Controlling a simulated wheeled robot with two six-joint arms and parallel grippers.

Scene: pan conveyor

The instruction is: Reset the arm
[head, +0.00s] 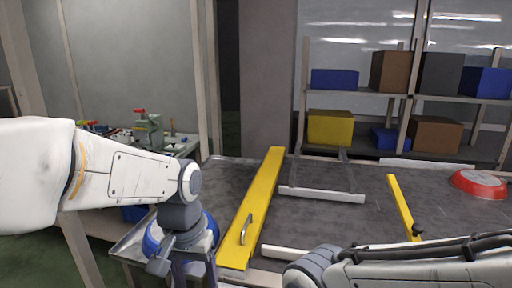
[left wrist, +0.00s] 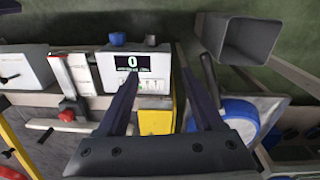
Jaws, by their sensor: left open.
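My left arm comes in from the left in the head view and bends down at its wrist. The left gripper (head: 175,268) points downward at the bottom edge, with its tips cut off. In the left wrist view its two dark fingers (left wrist: 161,75) are spread apart with nothing held between them. My right arm crosses the bottom right of the head view, and its gripper is out of frame.
A blue round pan (head: 153,240) lies near my left gripper. A white box with a display reading 0 (left wrist: 135,66) is beyond the fingers. A yellow rail (head: 262,187) edges the grey conveyor (head: 325,175). A red round object (head: 480,183) lies at the right. Shelves hold boxes behind.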

